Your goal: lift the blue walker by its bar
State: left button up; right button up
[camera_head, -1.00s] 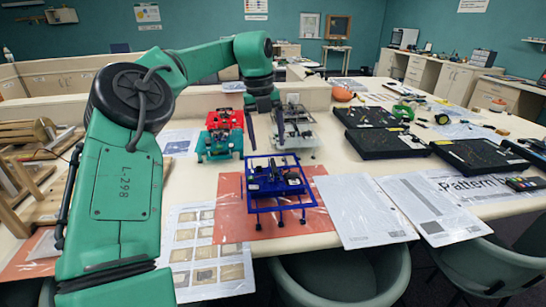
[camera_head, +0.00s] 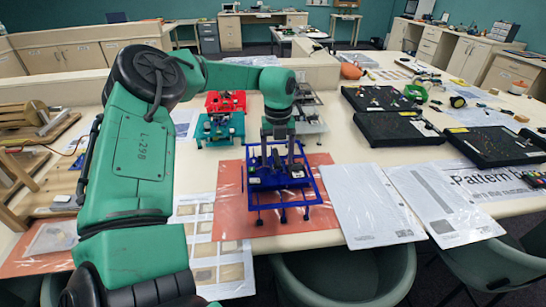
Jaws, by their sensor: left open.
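The blue walker (camera_head: 283,182) stands on its legs on a red-orange sheet (camera_head: 228,215) near the table's front edge. It has an open blue frame around a body with dark parts on top. My left gripper (camera_head: 278,158) points down over the walker's back part, with its dark fingers open. The fingers overlap the walker's rear top bar in the picture. I cannot tell whether they touch it, and the arm hides part of the walker's back. My right gripper is not in view.
A red walker (camera_head: 226,101) and a teal one (camera_head: 220,128) stand behind on the left, a grey one (camera_head: 308,118) behind on the right. Black panels (camera_head: 400,128) and white papers (camera_head: 362,205) lie to the right. Chairs (camera_head: 345,275) stand at the front edge.

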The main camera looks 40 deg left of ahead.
pick_arm(q)
jog(key=shift+f, duration=0.5)
grip_shut()
